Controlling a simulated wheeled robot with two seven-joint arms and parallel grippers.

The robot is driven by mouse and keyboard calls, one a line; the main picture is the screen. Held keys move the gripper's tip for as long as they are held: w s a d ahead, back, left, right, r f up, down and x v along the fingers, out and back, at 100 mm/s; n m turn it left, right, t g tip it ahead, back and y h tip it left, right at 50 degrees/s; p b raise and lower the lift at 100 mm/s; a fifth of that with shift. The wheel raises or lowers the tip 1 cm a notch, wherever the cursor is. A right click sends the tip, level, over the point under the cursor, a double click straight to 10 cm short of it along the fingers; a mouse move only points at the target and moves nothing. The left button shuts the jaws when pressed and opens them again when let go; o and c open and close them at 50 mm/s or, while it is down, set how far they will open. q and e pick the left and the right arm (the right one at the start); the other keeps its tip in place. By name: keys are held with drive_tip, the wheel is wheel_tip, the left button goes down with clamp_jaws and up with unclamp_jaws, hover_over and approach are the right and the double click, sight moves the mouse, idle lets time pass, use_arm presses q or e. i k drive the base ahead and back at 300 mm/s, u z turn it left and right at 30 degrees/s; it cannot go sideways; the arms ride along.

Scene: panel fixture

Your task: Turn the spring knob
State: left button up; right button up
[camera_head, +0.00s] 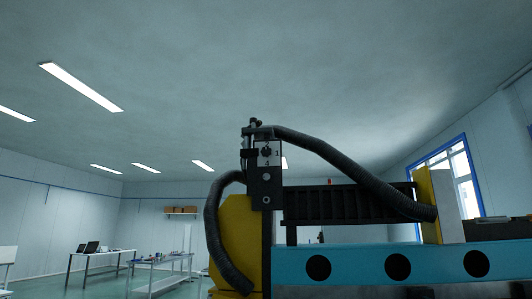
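No spring knob can be made out for certain. A small dark round part, possibly a knob, sits on a light grey plate (274,158) on the upright head of a large machine (266,188). Below that plate is a black block with two light round spots. Neither of my grippers shows in the head view, so their states are hidden.
The machine has a yellow housing (237,225), thick black ribbed hoses (340,164) and a blue beam (360,266) with round dark holes across the lower right. Tables (100,252) with small items stand at the far left. A blue-framed window (461,165) is at right.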

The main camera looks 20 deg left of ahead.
sight(266, 151)
drive_tip(key=u, duration=2.5)
drive_tip(key=i, duration=0.85)
